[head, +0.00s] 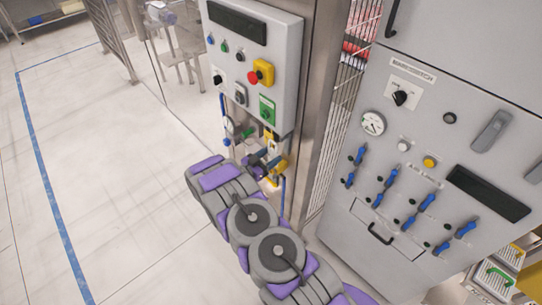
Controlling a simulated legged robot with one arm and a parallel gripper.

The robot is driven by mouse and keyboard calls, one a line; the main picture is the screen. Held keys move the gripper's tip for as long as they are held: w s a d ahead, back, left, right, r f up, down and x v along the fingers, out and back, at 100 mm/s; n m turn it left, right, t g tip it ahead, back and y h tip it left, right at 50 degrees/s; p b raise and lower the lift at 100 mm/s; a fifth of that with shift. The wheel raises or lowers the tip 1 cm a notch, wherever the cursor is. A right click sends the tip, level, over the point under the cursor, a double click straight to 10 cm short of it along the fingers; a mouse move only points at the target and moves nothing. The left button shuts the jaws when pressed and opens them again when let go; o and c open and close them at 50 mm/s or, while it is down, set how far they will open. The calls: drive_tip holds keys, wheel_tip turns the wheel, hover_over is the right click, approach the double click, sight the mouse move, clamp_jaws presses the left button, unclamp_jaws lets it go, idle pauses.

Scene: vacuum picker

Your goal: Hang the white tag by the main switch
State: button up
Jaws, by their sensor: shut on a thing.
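The main switch (401,98) is a black rotary knob on a white plate, under a label at the top of the large grey cabinet at the right. My gripper (265,158) is below the smaller control box, well left of and lower than the switch. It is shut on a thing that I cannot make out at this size. A yellow part (279,163) shows right beside it. A small whitish round thing (229,125) shows to its upper left, by a blue strip; I cannot tell whether it is the white tag.
A steel post (319,100) and mesh stand between box and cabinet. Several blue-handled valves (409,221) jut from the cabinet. Floor at left is clear.

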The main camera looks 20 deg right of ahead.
sight(272, 154)
drive_tip(key=shift+r+v, duration=0.2)
drive_tip(key=shift+v, duration=1.65)
idle(0.3)
